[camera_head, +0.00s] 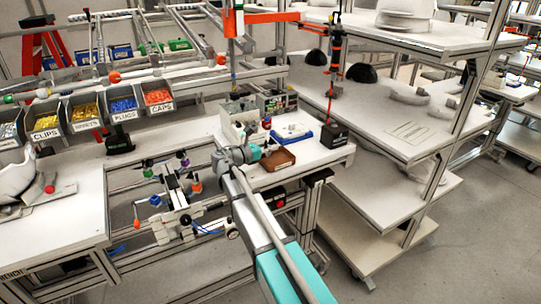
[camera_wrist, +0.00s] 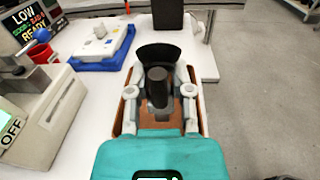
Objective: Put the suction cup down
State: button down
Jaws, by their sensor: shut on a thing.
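The suction cup is black, with a wide dark lip (camera_wrist: 158,53) and a stubby stem (camera_wrist: 157,90), in the wrist view. My gripper (camera_wrist: 160,91) is shut on the stem, with grey fingers on both sides. The cup is over or in a brown tray (camera_wrist: 204,122); I cannot tell whether it touches the tray floor. In the head view the brown tray (camera_head: 281,159) lies near the front of the white bench, and my gripper (camera_head: 262,151) reaches its left side. The cup cannot be made out clearly there.
A blue tray (camera_wrist: 88,66) with a white device (camera_wrist: 103,45) lies beyond the brown tray. A black block (camera_wrist: 167,15) stands behind it. The bench edge is close on the right.

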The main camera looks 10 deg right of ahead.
jog(key=shift+w+f+b, duration=0.35)
jog(key=shift+f+b, duration=0.15)
jog(key=shift+f, duration=0.05)
notch_tip(320, 180, down, 3)
jog(key=b, duration=0.3)
jog(key=c, duration=0.5)
grip_release()
jog(key=shift+r, duration=0.1)
jog(key=shift+a, duration=0.15)
jog(key=v, duration=1.1)
jog(key=shift+s+a+p, duration=0.15)
jog(key=shift+a+p, duration=0.15)
jog(key=shift+a, duration=0.1)
